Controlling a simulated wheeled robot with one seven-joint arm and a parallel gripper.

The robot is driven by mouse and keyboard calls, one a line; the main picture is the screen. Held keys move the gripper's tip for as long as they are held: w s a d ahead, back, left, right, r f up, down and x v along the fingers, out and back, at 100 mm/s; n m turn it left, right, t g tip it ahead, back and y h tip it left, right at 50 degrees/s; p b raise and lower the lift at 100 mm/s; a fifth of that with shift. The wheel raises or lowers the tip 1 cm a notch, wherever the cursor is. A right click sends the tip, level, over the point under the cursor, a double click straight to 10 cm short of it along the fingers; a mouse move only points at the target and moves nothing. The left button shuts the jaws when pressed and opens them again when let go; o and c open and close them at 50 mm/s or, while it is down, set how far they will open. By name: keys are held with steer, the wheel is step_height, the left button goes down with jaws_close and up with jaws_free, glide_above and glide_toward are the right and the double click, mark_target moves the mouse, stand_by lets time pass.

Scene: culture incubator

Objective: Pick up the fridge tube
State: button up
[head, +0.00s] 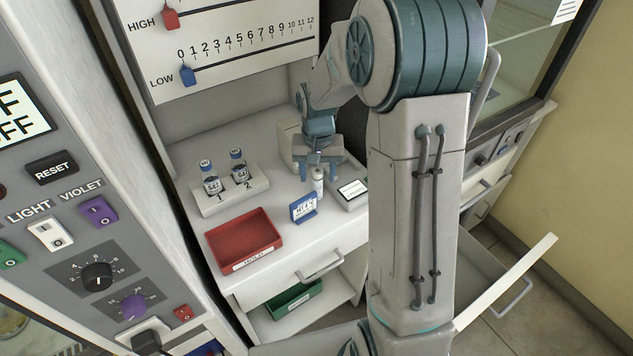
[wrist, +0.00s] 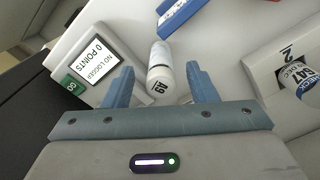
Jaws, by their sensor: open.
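A small white tube (head: 318,183) stands on the white counter, below my gripper (head: 313,172) in the head view. In the wrist view the white tube (wrist: 160,68), with a dark printed mark on its near end, shows between the two blue fingers of my gripper (wrist: 160,80). The gripper is open, with visible gaps on both sides of the tube. I cannot tell how far the fingertips reach down along it. The pictures show no label naming it the fridge tube.
A grey device (head: 352,190) reading "NO LOGGER 0 POINTS" sits close beside the tube. A blue-framed sign (head: 303,207) stands on its other side. A rack (head: 230,199) holds two blue-capped vials. A red tray (head: 243,262) lies at the counter's front left.

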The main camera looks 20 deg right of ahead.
mark_target(317, 184)
steer(key=shift+f, duration=1.45)
steer(key=c, duration=1.1)
steer(key=shift+r, duration=0.1)
